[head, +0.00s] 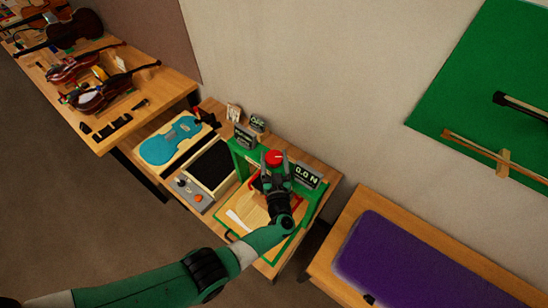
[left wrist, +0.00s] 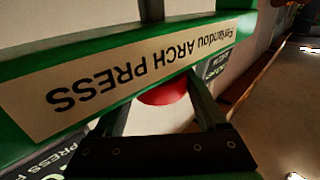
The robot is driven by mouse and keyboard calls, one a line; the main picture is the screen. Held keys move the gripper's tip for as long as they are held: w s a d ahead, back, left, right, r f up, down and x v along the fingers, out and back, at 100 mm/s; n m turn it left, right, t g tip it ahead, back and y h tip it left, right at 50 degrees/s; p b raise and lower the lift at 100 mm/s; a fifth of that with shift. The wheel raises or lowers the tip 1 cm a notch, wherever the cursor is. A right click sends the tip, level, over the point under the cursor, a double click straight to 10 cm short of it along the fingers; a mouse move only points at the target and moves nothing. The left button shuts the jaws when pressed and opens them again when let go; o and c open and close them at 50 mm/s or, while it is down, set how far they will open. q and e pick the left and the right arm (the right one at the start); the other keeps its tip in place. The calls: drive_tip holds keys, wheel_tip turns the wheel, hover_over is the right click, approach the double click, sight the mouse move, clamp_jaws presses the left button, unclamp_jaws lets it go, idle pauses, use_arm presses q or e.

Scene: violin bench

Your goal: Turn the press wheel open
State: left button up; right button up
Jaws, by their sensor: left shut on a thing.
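The green arch press (head: 246,152) stands on the wooden bench, with its red press wheel (head: 274,156) on top. My left gripper (head: 275,163) is at the wheel, a finger on either side, and is shut on it. In the left wrist view the red wheel (left wrist: 166,94) shows between the two fingers (left wrist: 163,98), partly hidden by the press's green beam with the label "ARCH PRESS" (left wrist: 130,75). My left forearm and hand hide much of the press's lower front. My right gripper is not in view.
A display (head: 306,175) reading "0.0 N" stands right of the wheel. A blue violin-shaped piece (head: 171,141), a dark pad (head: 211,165) and a grey box (head: 194,194) lie to the left. A purple mat (head: 420,265) lies on another bench at right.

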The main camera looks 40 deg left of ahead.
use_arm(q)
drive_tip(key=o, duration=1.3)
